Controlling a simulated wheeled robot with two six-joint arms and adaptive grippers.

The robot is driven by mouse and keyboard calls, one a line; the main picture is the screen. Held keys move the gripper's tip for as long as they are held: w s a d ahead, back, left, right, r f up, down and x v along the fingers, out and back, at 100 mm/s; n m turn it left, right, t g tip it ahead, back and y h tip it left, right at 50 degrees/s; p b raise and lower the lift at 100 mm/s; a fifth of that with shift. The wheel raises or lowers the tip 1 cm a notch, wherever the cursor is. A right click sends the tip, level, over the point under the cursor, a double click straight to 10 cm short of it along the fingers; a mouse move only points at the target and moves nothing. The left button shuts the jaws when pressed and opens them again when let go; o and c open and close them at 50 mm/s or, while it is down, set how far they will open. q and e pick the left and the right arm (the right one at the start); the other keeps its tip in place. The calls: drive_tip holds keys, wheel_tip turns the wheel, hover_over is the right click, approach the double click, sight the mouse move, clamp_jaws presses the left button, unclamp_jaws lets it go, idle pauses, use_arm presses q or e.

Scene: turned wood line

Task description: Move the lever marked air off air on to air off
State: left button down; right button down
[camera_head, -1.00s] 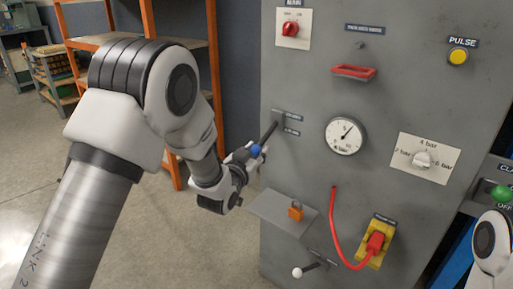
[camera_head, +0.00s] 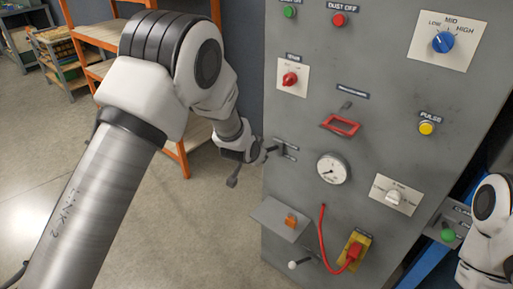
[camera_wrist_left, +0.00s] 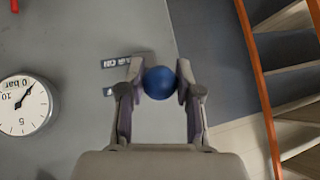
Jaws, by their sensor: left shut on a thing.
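The lever (camera_head: 272,149) sticks out from the grey panel's left side, beside two small dark labels too small to read in the head view. Its blue ball knob (camera_wrist_left: 160,82) shows in the left wrist view, between the fingers. My left gripper (camera_head: 262,152) is shut on this knob; in the head view the knob is mostly hidden by the fingers. One label (camera_wrist_left: 115,62) shows beside the knob in the wrist view, its text unclear. My right gripper is not in view; only part of my right arm shows at the right edge.
A pressure gauge (camera_head: 333,168) sits right of the lever. Below are a small shelf with an orange block (camera_head: 290,221), a white-knobbed lever (camera_head: 293,265) and a red cable (camera_head: 324,235). An orange rack (camera_head: 180,160) stands left of the panel.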

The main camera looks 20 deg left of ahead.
use_arm(q)
drive_tip(key=shift+w+d+r+p, duration=0.1)
drive_tip(key=shift+w+r+p, duration=0.25)
drive_tip(key=shift+r, duration=0.3)
drive_tip(key=shift+w+d+r+p, duration=0.1)
drive_tip(key=shift+w+r+p, duration=0.15)
drive_tip(key=shift+r, duration=0.35)
drive_tip(key=c, duration=0.8)
unclamp_jaws()
drive_tip(key=v, duration=1.2)
drive_tip(key=shift+s+f, duration=0.1)
